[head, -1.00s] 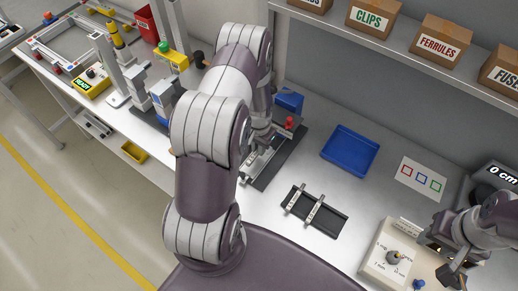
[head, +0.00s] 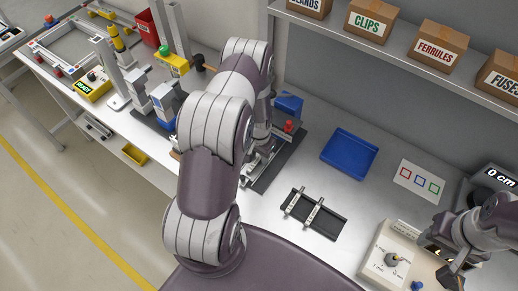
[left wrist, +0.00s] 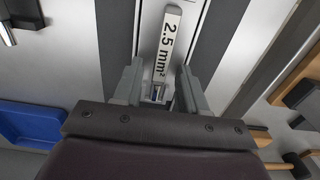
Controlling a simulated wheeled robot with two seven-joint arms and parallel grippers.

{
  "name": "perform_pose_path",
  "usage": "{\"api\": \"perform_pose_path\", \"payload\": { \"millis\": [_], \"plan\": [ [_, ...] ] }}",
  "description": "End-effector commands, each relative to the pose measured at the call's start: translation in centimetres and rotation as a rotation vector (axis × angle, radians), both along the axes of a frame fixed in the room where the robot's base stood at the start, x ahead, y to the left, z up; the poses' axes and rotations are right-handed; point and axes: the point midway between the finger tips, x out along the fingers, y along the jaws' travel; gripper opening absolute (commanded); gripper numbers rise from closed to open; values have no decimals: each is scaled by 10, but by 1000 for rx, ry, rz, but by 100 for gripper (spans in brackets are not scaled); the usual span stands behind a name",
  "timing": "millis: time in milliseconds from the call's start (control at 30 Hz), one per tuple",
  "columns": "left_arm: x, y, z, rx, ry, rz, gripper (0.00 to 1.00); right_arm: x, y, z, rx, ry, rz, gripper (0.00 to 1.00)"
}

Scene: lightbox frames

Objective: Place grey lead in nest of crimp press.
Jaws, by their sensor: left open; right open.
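My left gripper (left wrist: 157,88) is open at the crimp press. In the head view my left arm partly hides the press, whose dark base (head: 285,160) and red knob (head: 288,126) show. I cannot pick out the grey lead. My right gripper (head: 452,272) is open beside the beige dial box (head: 378,268), partly cut off by the frame.
A blue tray (head: 349,154) lies right of the press. A black rack (head: 330,225) with two pale bars lies nearer me. A card with coloured squares (head: 419,181) lies farther right. A shelf with labelled boxes (head: 436,48) overhangs the back. Bare bench lies between tray and rack.

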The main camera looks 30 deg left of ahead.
Motion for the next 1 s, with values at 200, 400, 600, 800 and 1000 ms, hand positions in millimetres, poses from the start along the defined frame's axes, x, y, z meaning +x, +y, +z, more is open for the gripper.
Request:
{"api": "perform_pose_path", "payload": {
  "millis": [200, 400, 600, 800, 1000],
  "plan": [
    [2, 1, 36, 2, -6, 0, 41, 0, 0, -13, 0, 0, 0, 43],
    [2, 1, 80, 2, -5, 0, 41, 0, 0, -25, 0, 0, 0, 43],
    [1, 0, 110, 1, -3, 0, 41, 0, 0, -30, 0, 0, 0, 43],
    [0, 0, 120, 0, 0, 0, 41, 0, 0, -31, 0, 0, 0, 43],
    [0, 0, 120, 0, 0, 0, 41, 0, 0, -31, 0, 0, 0, 43]
  ]
}}
